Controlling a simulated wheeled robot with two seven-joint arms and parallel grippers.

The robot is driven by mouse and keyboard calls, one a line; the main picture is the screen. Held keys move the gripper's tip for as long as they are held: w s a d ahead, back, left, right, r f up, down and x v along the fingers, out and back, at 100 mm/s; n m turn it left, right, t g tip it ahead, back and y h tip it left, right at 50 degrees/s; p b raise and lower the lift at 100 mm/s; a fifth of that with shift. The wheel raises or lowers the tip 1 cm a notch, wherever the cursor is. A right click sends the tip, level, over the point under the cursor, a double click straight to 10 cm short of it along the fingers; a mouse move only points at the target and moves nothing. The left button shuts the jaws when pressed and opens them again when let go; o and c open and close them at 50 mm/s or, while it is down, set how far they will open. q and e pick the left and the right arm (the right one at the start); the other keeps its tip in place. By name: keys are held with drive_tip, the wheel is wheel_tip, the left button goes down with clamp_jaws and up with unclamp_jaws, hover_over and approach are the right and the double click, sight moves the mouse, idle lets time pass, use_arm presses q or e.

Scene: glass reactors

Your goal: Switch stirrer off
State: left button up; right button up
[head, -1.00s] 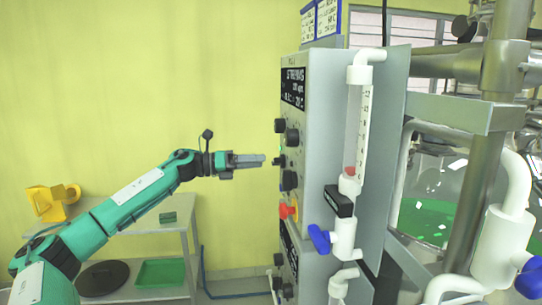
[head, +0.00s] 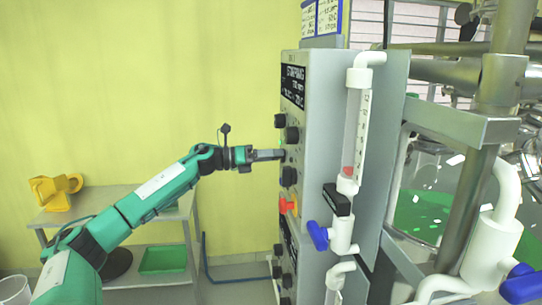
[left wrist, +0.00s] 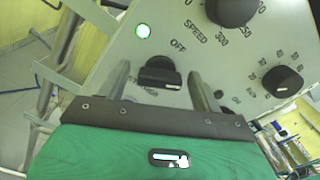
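The stirrer panel (head: 293,115) is the narrow face of a grey control box, with a black "STIRRING" label at its top. In the left wrist view a black switch knob (left wrist: 160,78) sits below the word OFF, with a lit green lamp (left wrist: 143,31) up and to its left. My left gripper (head: 281,155) is at the panel face, pointing right. In the left wrist view its two fingers (left wrist: 162,88) are apart, one on each side of the switch knob. I cannot tell whether they touch it. My right gripper is in neither view.
A large speed dial (left wrist: 232,8) and another black knob (left wrist: 283,82) are close by on the panel. A red emergency button (head: 287,206) is below the gripper. A flow meter tube (head: 353,130) and blue valve handle (head: 317,235) stick out to the right.

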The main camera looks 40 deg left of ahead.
use_arm(q)
drive_tip(key=c, duration=0.8)
drive_tip(key=shift+n, duration=0.4)
drive_tip(key=n, duration=0.2)
drive_tip(key=shift+n+p, duration=0.3)
drive_tip(key=shift+p, duration=0.1)
drive_tip(key=n+p, duration=0.1)
drive_tip(key=n, duration=0.1)
drive_tip(key=shift+n, duration=0.4)
drive_tip(key=shift+f+n+p, duration=0.1)
drive_tip(key=shift+n+p, duration=1.25)
drive_tip(key=shift+n, duration=1.55)
